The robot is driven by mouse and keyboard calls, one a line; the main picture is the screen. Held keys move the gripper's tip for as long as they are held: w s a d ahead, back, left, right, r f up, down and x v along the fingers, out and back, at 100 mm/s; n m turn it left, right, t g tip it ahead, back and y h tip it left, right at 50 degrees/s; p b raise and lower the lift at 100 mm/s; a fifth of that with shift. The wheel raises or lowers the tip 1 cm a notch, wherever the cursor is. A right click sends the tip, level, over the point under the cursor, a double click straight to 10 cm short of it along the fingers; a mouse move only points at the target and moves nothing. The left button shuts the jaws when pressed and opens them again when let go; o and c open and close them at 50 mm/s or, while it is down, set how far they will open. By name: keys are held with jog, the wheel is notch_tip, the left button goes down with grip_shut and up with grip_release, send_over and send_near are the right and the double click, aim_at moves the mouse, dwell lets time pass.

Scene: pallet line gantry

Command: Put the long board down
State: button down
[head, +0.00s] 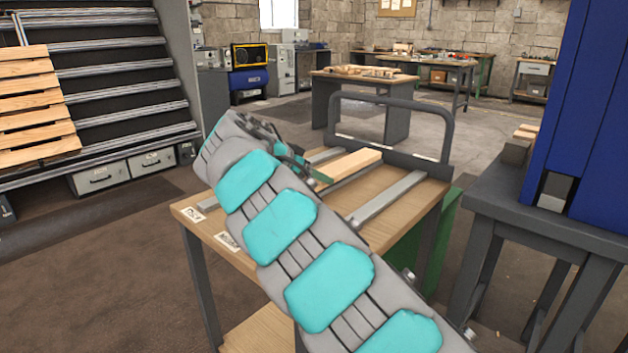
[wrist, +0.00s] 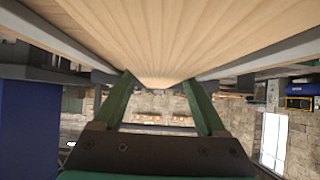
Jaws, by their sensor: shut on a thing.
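The long board (head: 350,164) is pale wood. In the head view it lies level over a wooden-topped cart (head: 408,202), between two grey rails (head: 386,198). My gripper (head: 322,175) is shut on the board near its left end, with green fingers on its sides. In the wrist view the board (wrist: 160,40) fills the top middle, and my gripper (wrist: 159,80) has one finger on each side of it. Whether the board touches the cart top cannot be told. My arm hides the board's near end and part of the cart.
A dark hoop handle (head: 390,98) rises at the cart's far edge. White labels (head: 194,214) are on its near-left edge. A dark table (head: 520,215) with a blue cabinet (head: 582,110) stands close at right. A slatted wooden pallet (head: 32,105) leans at left. Floor at left is clear.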

jog(key=shift+f, duration=0.7)
jog(key=shift+f, duration=0.2)
grip_release()
jog(key=shift+r, duration=0.1)
